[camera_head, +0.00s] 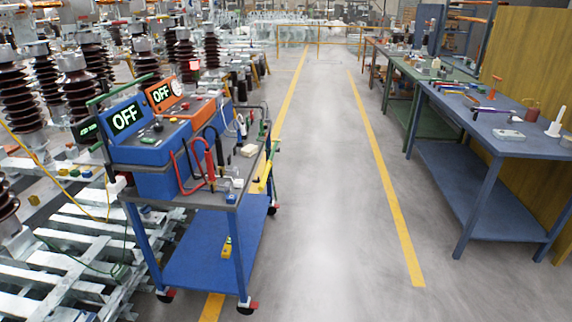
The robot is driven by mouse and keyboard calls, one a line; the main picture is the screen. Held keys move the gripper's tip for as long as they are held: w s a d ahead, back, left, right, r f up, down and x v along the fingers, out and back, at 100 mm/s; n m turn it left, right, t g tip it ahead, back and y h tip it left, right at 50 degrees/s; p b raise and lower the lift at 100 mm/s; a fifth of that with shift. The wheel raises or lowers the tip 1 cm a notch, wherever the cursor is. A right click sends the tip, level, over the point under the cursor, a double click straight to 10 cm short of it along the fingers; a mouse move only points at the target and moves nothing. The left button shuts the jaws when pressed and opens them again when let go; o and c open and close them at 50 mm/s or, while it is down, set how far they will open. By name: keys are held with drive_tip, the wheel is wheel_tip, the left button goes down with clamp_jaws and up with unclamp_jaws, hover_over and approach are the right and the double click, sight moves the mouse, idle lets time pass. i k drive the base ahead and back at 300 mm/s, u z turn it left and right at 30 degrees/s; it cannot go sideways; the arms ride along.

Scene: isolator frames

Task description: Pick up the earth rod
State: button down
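A blue cart (215,246) stands left of the middle, with two test units on top, one blue (150,145) and one orange (195,108), both screens reading "OFF". A yellow rod-like thing (265,172) shows at the cart's right edge, tilted, with green near its upper end. It looks like the earth rod, but I cannot be sure at this size. Its lower end is hard to make out. My gripper is not in view.
Red and black leads (196,167) lie on the cart top. Metal frames with dark ribbed insulators (75,85) crowd the left. A grey aisle (325,190) between yellow lines is clear.

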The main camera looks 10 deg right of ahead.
sight(269, 163)
drive_tip(key=z, duration=0.15)
drive_tip(key=k, duration=0.1)
drive_tip(key=u, duration=0.3)
drive_tip(key=i, duration=0.95)
drive_tip(key=z, duration=1.35)
drive_tip(key=k, duration=0.1)
drive_tip(key=u, duration=2.75)
